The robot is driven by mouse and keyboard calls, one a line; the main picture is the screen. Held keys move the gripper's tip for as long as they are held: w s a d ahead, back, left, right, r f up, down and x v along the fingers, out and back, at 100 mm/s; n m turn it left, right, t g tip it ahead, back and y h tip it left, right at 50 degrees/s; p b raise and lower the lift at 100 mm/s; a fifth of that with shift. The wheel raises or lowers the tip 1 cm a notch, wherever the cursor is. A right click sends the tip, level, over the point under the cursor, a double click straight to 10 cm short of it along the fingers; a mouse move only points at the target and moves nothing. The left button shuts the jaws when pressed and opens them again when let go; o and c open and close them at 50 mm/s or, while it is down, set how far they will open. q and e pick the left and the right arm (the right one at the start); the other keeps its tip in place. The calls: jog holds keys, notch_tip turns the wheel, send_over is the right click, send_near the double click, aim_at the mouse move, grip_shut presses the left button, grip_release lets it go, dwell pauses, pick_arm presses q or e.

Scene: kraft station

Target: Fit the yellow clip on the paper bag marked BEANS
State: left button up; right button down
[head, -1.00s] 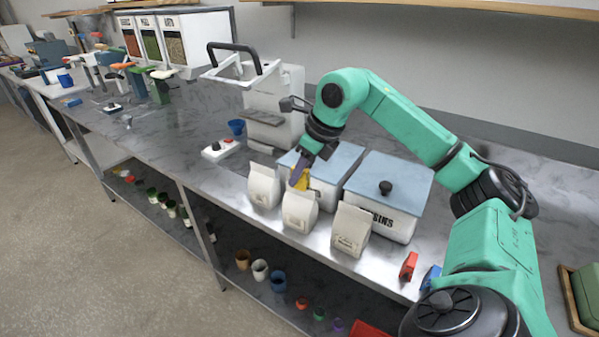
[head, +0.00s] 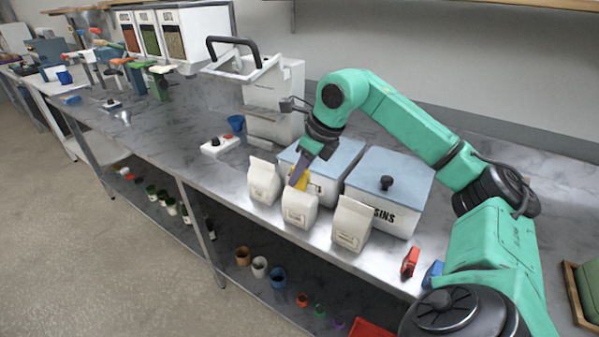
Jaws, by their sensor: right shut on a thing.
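Another paper bag (head: 264,182) stands to the left and a third (head: 351,225) to the right. All three bags are pale and upright, each with a small label on its front. The labels are too small to read, so I cannot tell which says BEANS. My left gripper is not in view.
Two white bins with blue lids, one on the left (head: 318,192) and one on the right (head: 385,218), stand close behind the bags. A red clip (head: 410,262) and a blue clip (head: 432,275) lie near the front edge. A white machine (head: 272,115) stands behind.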

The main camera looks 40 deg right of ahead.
jog(key=shift+f+b, duration=0.5)
jog(key=shift+f, duration=0.2)
jog(key=shift+f, duration=0.1)
grip_release()
jog(key=shift+r, duration=0.2)
dwell(0.4)
notch_tip(320, 180, up, 9)
jog(key=p, duration=0.9)
jog(key=shift+p, duration=0.3)
jog(key=shift+f, duration=0.1)
dwell(0.3)
